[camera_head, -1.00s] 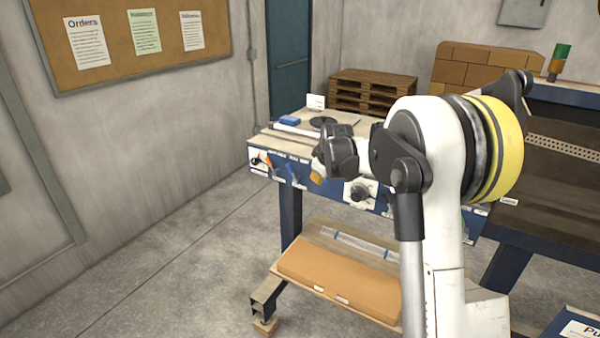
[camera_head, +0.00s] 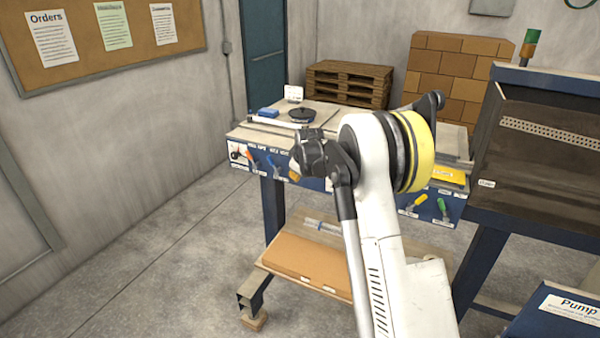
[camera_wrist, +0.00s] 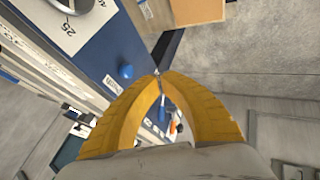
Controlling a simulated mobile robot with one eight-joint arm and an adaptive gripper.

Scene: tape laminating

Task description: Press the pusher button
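The blue control panel (camera_head: 318,184) runs along the front of the workbench. In the wrist view a round blue button (camera_wrist: 125,72) sits on the panel (camera_wrist: 105,50), beside a small white label (camera_wrist: 112,85) whose text is too small to read surely. My gripper (camera_wrist: 158,75) has yellow fingers whose tips meet, with nothing held between them. In the wrist picture the tips are just right of the button; I cannot tell their distance from the panel. In the head view my gripper (camera_head: 294,172) is at the panel's front, and my arm hides the button.
A dial (camera_wrist: 70,5) and a blue lever (camera_wrist: 162,112) are near the button. Orange (camera_head: 248,156), yellow (camera_head: 420,200) and green (camera_head: 442,206) levers stick out of the panel. A dark machine (camera_head: 540,150) stands at right. A lower shelf holds cardboard (camera_head: 308,265). The left floor is clear.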

